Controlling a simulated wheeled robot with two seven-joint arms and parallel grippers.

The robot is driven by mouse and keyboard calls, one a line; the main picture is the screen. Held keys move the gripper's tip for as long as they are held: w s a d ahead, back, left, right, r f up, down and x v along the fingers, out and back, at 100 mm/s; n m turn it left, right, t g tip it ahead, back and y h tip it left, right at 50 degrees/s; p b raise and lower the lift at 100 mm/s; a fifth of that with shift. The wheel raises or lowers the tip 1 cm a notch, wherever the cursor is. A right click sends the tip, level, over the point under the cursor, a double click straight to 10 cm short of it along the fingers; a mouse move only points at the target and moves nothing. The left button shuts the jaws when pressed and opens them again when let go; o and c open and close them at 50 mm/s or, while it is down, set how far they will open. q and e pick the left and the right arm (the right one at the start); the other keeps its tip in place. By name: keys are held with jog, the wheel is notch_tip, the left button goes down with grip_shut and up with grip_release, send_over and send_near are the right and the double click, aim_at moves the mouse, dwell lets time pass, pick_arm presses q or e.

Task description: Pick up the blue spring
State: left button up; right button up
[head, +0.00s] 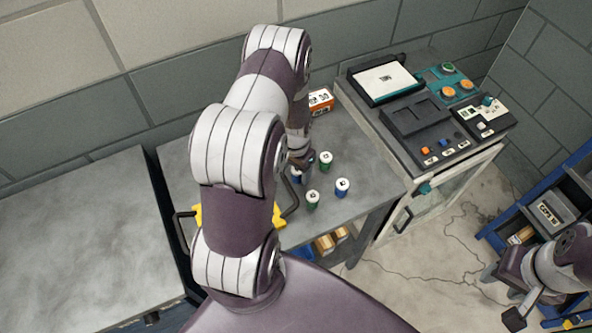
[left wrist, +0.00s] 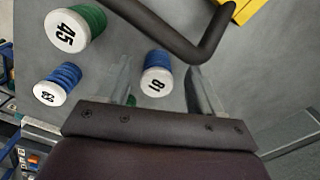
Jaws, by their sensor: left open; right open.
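Two blue springs with white numbered tops stand upright on the grey bench. One blue spring (left wrist: 157,72) is between the open fingers of my left gripper (left wrist: 157,80) in the left wrist view, with gaps visible on both sides. In the head view this blue spring (head: 297,177) is partly hidden by my left gripper (head: 299,163). The other blue spring (head: 342,187) stands clear to the right; it also shows in the left wrist view (left wrist: 59,83). My right gripper (head: 518,312) is open at the lower right, away from the bench.
Two green springs stand nearby, one nearer (head: 313,199) and one farther (head: 325,161). A yellow item (head: 277,215) with black handles (left wrist: 175,40) lies close to my left gripper. An orange box (head: 320,101) stands at the back. A control console (head: 425,110) is to the right.

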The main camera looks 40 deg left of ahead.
pick_arm(q)
notch_tip(320, 180, down, 2)
jog(key=shift+w+d+f, duration=0.1)
jog(key=shift+d, duration=0.05)
jog(key=c, duration=1.1)
jog(key=shift+c, duration=0.2)
jog(key=shift+r, duration=0.55)
notch_tip(320, 180, up, 3)
jog(key=shift+f+b, duration=0.1)
jog(key=shift+b, duration=0.65)
jog(key=w+d+r+b, duration=0.3)
jog(key=w+d+r, duration=0.4)
jog(key=w+d, duration=0.1)
jog(key=shift+w, duration=0.2)
jog(key=shift+r, duration=0.1)
